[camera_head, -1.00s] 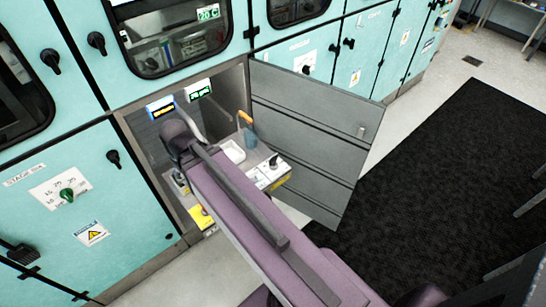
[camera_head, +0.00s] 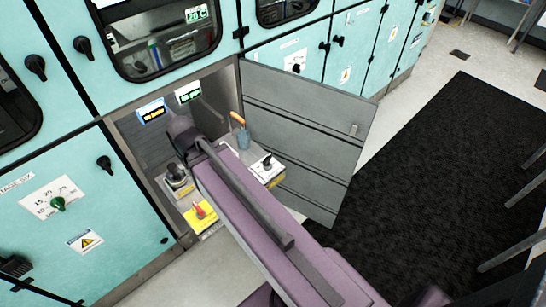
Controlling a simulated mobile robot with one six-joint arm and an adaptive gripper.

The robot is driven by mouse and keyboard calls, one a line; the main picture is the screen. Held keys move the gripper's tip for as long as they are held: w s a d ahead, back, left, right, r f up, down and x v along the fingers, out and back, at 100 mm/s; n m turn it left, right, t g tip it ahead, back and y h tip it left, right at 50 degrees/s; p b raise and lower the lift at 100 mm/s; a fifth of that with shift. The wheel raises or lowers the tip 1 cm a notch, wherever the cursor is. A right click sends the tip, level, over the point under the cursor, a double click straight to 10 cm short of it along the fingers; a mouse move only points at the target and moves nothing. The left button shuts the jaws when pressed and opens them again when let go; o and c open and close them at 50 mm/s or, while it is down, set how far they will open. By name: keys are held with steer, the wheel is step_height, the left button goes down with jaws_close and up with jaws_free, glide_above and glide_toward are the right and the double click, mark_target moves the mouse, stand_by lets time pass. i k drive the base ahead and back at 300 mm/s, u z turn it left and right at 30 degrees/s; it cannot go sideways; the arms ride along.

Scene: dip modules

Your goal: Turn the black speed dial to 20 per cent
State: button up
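A black dial (camera_head: 267,162) sits on a small white-topped box on the shelf of the open cabinet, just right of my arm. It looks like the speed dial, but its scale and setting are too small to read. A second black knob (camera_head: 176,171) stands on a grey and yellow unit left of my arm. My arm reaches across the shelf into the cabinet opening, and its dark end joint lies between these two units. My gripper is hidden beyond the arm, so its state does not show.
A red switch (camera_head: 200,211) on a yellow box sits at the shelf's front left. Two small displays (camera_head: 152,110) hang at the opening. The open grey door (camera_head: 308,140) bounds the right side; black mat (camera_head: 430,180) lies beyond.

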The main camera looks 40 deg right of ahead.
mark_target(265, 162)
steer(key=z, duration=1.3)
steer(key=k, duration=1.25)
steer(key=u, duration=0.25)
steer(key=i, duration=1)
